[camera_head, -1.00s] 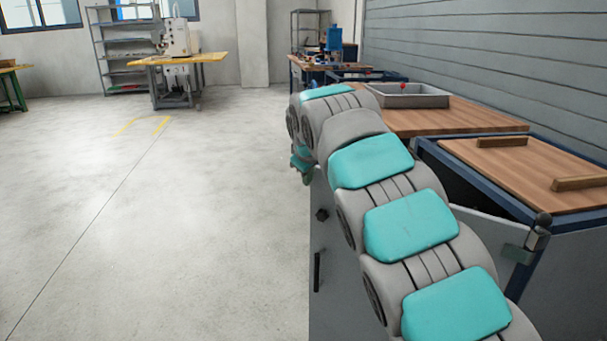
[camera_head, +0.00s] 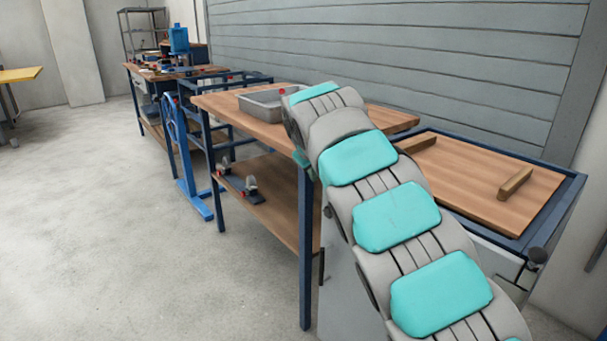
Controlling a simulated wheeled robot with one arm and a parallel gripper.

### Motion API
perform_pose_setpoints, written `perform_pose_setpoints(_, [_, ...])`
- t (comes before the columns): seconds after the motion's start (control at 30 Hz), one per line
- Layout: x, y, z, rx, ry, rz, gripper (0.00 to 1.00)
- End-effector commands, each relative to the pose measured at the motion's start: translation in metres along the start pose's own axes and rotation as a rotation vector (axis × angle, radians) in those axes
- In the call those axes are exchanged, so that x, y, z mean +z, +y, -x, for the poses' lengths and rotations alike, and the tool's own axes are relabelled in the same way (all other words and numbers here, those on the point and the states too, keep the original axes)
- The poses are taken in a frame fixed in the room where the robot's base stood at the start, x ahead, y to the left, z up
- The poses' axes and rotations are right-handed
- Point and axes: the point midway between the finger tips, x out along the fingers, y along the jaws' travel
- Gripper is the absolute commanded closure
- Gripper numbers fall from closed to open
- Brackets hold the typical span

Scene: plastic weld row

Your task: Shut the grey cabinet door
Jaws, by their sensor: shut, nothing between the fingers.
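The grey cabinet door (camera_head: 343,298) is at the lower middle, mostly hidden behind my arm. Its dark upright handle (camera_head: 321,266) shows near its left edge. The cabinet stands at the right under a wooden top with a blue rim (camera_head: 560,208). A dark hinge-like knob (camera_head: 537,257) is at its near corner. I cannot tell how far the door stands open. My arm reaches from the bottom right up and over the door's area.
A wooden workbench (camera_head: 228,108) with a lower shelf (camera_head: 262,205) and a grey tray (camera_head: 262,106) stands just left of the cabinet. A blue stand (camera_head: 184,150) and another bench are beyond it. Wooden blocks (camera_head: 515,184) lie on the cabinet top. The floor at left is clear.

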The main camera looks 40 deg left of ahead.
Motion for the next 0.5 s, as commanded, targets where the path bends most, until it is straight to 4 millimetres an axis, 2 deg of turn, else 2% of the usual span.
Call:
perform_pose_setpoints(0.2, [0.004,0.012,-0.005,-0.007,0.004,0.011,1.0])
perform_pose_setpoints(0.5, [0.005,0.018,-0.007,-0.002,0.008,0.012,1.0])
